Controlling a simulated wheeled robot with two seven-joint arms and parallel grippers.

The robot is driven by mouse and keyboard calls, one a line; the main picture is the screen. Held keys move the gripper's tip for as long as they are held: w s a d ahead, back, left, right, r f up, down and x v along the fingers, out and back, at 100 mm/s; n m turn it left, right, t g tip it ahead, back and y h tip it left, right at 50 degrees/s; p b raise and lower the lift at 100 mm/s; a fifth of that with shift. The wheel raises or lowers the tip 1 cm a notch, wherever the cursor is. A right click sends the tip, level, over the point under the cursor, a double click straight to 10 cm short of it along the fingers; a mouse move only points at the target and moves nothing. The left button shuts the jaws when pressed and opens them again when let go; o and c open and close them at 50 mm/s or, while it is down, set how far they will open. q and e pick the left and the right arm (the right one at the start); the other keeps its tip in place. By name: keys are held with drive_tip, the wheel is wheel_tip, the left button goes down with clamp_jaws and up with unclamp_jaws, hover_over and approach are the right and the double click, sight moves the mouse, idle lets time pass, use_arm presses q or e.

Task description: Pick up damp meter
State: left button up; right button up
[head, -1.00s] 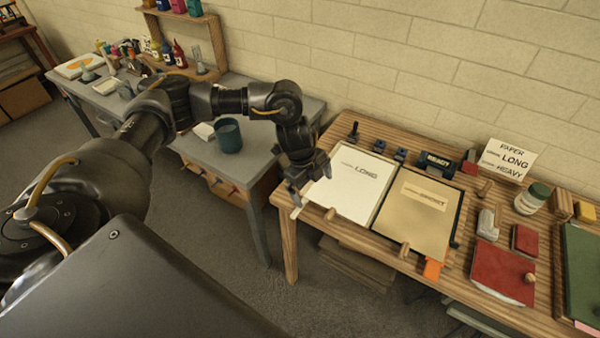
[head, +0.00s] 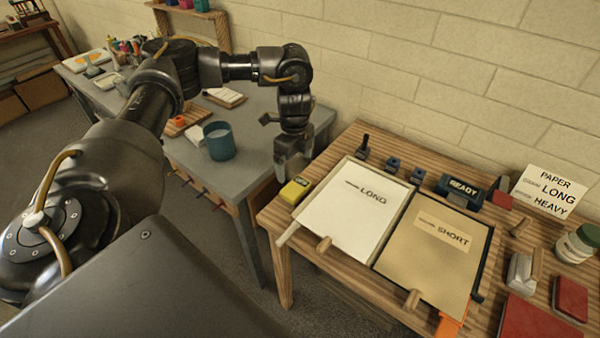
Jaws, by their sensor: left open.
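A small yellow block-like device with a dark patch (head: 295,190), which looks like the damp meter, lies at the left front edge of the wooden table, beside the white sheet marked LONG (head: 352,211). My left gripper (head: 292,172) points down just above and behind it, with its fingers open and empty. The fingers overlap the device's far side in the picture, and I cannot tell whether they touch it. My right gripper is not in view.
The tan sheet marked SHORT (head: 433,248) lies right of the white one. Wooden pegs, dark blocks and the READY box (head: 460,191) stand around them. A blue cup (head: 219,141) stands on the grey table at left. A gap separates the tables.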

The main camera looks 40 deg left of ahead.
use_arm(q)
drive_tip(key=f, duration=0.1)
hover_over(296, 186)
wheel_tip(296, 186, down, 5)
drive_tip(key=shift+s+r, duration=0.15)
drive_tip(key=shift+r, duration=0.05)
drive_tip(key=shift+f+p, duration=0.3)
drive_tip(key=shift+f, duration=0.25)
drive_tip(key=shift+f+p, duration=0.15)
drive_tip(key=shift+p, duration=0.15)
wheel_tip(296, 186, down, 4)
drive_tip(key=shift+r+p, duration=0.15)
drive_tip(key=shift+p, duration=0.55)
drive_tip(key=shift+f, duration=0.55)
drive_tip(key=c, duration=0.8)
drive_tip(key=shift+c, duration=0.2)
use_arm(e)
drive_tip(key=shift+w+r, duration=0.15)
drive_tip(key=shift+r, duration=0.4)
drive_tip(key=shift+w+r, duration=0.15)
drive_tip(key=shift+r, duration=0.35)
